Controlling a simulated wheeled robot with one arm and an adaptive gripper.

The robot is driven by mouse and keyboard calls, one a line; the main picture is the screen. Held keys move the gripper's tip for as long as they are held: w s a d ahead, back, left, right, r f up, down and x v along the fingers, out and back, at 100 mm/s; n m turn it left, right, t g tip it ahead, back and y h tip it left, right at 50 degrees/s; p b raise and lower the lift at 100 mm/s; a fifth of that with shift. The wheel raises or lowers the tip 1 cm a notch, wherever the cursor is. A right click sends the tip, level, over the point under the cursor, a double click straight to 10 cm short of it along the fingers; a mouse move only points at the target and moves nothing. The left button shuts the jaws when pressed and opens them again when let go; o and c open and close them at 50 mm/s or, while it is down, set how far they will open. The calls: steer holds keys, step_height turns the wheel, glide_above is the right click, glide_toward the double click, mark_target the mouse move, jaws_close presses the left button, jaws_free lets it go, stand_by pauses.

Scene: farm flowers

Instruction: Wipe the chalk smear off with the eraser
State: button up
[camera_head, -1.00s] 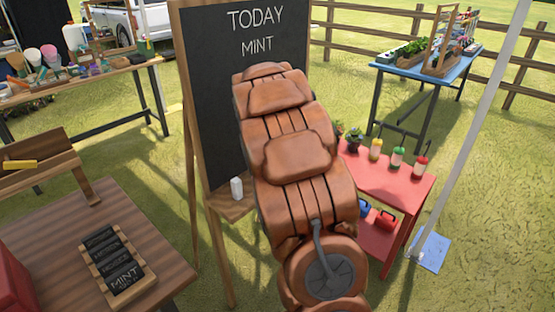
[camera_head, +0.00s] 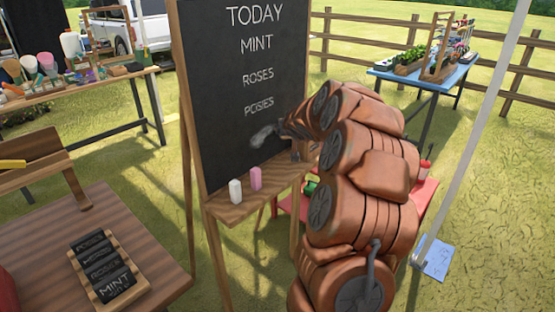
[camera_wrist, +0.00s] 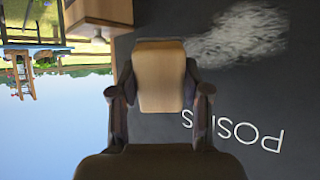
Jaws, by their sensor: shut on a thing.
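The black chalkboard (camera_head: 225,95) stands on a wooden easel, with TODAY, MINT, ROSES and POSIES written on it. A pale grey chalk smear (camera_head: 264,134) lies below POSIES, near my gripper in the head view. In the wrist view, the smear (camera_wrist: 238,38) is a cloudy white patch at the upper right, and the lettering appears upside down. My gripper (camera_wrist: 160,92) is shut on the eraser (camera_wrist: 160,78), a block with a tan wooden face. The eraser is beside the smear in that view. I cannot tell whether it touches the board.
The easel ledge (camera_head: 225,209) holds a white chalk (camera_head: 235,191) and a pink chalk (camera_head: 256,178). A red table (camera_head: 427,192) stands behind my arm. A brown table (camera_head: 50,235) with a rack of small signs (camera_head: 137,285) is at the lower left.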

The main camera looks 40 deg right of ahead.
steer(key=shift+t, duration=0.3)
steer(key=shift+f+n, duration=0.15)
steer(key=shift+n, duration=0.25)
steer(key=shift+t+b, duration=0.3)
steer(key=shift+b, duration=0.2)
